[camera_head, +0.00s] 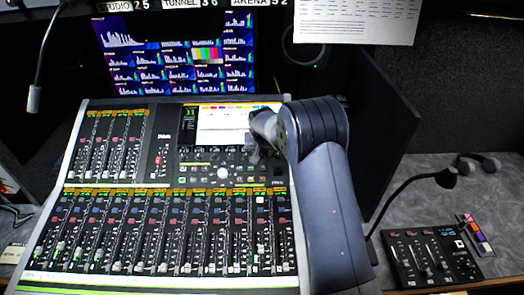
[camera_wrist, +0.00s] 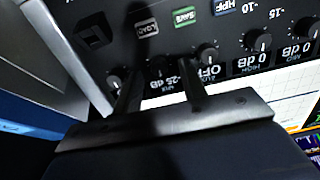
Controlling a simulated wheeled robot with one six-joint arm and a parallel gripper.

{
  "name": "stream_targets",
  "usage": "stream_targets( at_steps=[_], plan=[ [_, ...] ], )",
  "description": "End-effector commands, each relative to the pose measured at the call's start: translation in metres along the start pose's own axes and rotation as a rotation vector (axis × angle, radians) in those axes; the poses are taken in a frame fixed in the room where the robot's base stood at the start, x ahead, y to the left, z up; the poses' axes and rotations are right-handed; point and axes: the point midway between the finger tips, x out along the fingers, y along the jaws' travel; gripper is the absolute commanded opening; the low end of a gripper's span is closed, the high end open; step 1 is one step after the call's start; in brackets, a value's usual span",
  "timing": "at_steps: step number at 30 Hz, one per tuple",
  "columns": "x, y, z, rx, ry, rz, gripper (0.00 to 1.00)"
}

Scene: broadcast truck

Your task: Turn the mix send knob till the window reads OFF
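The mixing console (camera_head: 160,278) fills the left and middle of the head view. My gripper (camera_head: 254,152) is at its upper panel, beside the screen, its fingers hard to make out there. In the wrist view my gripper (camera_wrist: 159,78) is open, its two dark fingers apart on either side of a dark knob (camera_wrist: 160,64) in shadow. The picture is upside down there. A window (camera_wrist: 166,83) between the fingers reads -25 dB. The window to its right (camera_wrist: 208,73) reads OFF, below another knob (camera_wrist: 207,51). The name label of the knob between my fingers is not readable.
In the wrist view more knobs stand close by, one at left (camera_wrist: 115,80) and one at right (camera_wrist: 257,40). A green SAVE button (camera_wrist: 184,16) and a LOAD button (camera_wrist: 146,27) are beyond the fingers. The console screen (camera_head: 222,122) is beside my arm.

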Motion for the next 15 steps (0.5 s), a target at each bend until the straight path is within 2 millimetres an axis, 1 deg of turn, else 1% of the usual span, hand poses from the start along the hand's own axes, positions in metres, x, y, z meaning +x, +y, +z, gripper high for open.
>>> stream_targets(
  at_steps=[6, 13, 14, 15],
  plan=[
    [0.0103, 0.0000, 0.0003, 0.000, 0.000, 0.000, 0.40],
    [0.0108, 0.0001, 0.0003, 0.000, 0.000, 0.000, 0.40],
    [0.0108, 0.0001, 0.0002, 0.000, 0.000, 0.000, 0.39],
    [0.0107, 0.0001, 0.0002, 0.000, 0.000, 0.000, 0.36]
  ],
)
